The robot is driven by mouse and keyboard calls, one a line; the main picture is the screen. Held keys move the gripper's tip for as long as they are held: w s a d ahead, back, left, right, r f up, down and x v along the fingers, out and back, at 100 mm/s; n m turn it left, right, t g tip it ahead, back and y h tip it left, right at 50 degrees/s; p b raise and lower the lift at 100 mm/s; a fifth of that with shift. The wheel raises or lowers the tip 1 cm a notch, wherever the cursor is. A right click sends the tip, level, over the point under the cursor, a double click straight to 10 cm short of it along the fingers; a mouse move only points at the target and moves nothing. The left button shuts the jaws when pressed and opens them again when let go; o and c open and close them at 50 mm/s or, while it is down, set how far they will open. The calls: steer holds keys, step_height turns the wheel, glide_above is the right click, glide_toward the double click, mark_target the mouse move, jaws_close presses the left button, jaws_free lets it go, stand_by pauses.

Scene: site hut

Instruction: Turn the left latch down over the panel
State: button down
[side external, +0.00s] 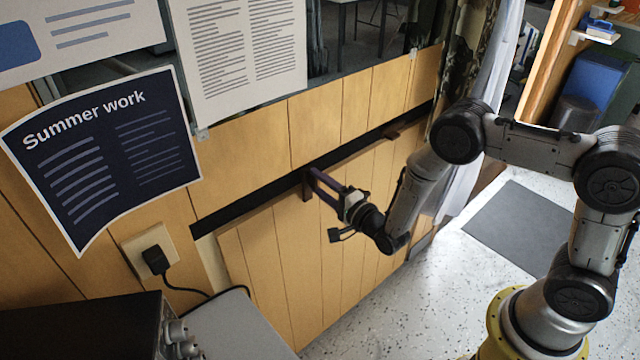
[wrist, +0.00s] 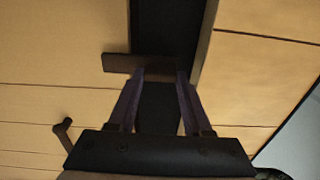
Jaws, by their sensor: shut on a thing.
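The left latch (side external: 306,186) is a short brown bar at the dark strip (side external: 250,202) along the top of the wooden panel (side external: 300,270). In the side view it stands roughly upright, its lower end reaching over the panel's top edge. In the wrist view the latch (wrist: 120,63) lies across the dark strip, its left end over the planks beside it. My gripper (side external: 314,180) is shut on the latch; its purple-grey fingers (wrist: 160,75) hide part of it. The right latch (side external: 395,133) lies nearly along the strip.
A small dark hooked piece (wrist: 64,130) shows at lower left in the wrist view. A wall socket with a black plug (side external: 155,260) and a dark box (side external: 85,328) are at left. The speckled floor (side external: 430,300) in front is mostly clear, with a grey mat (side external: 525,225).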

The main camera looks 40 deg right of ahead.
steer(key=shift+c, duration=1.6)
jaws_free()
steer(key=shift+s, duration=0.1)
steer(key=s, duration=1.3)
steer(key=shift+s, duration=0.35)
